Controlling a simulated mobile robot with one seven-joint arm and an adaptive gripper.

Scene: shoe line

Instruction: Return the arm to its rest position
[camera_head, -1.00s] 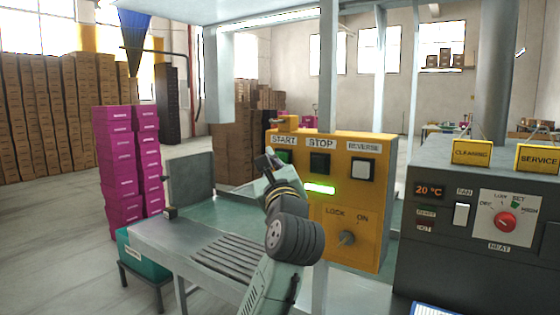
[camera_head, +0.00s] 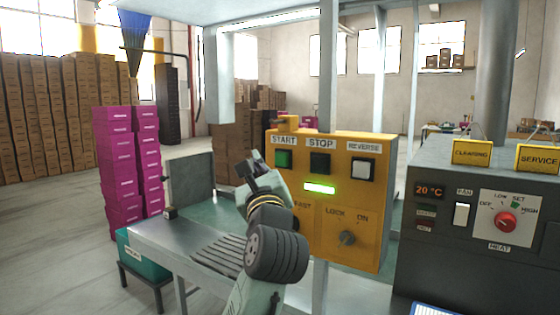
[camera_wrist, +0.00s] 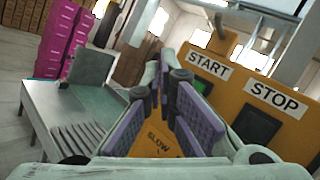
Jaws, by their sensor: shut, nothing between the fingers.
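My gripper (camera_head: 256,160) is in front of the left side of the yellow control panel (camera_head: 375,232), just left of and below the green START button (camera_head: 283,159). It is apart from the button as far as the head view shows. In the wrist view my gripper (camera_wrist: 163,75) has its purple-padded fingers close together at the tips, with nothing seen between them. The panel's START label (camera_wrist: 208,66) and STOP label (camera_wrist: 277,100) lie to its right there. My arm reaches up from the bottom of the head view.
A metal table with a slatted roller section (camera_head: 222,252) lies left of my arm. Magenta boxes (camera_head: 122,170) are stacked at left. A dark grey control box (camera_head: 425,270) with a red knob (camera_head: 505,221) stands at right. A light post (camera_head: 321,280) rises beside my arm.

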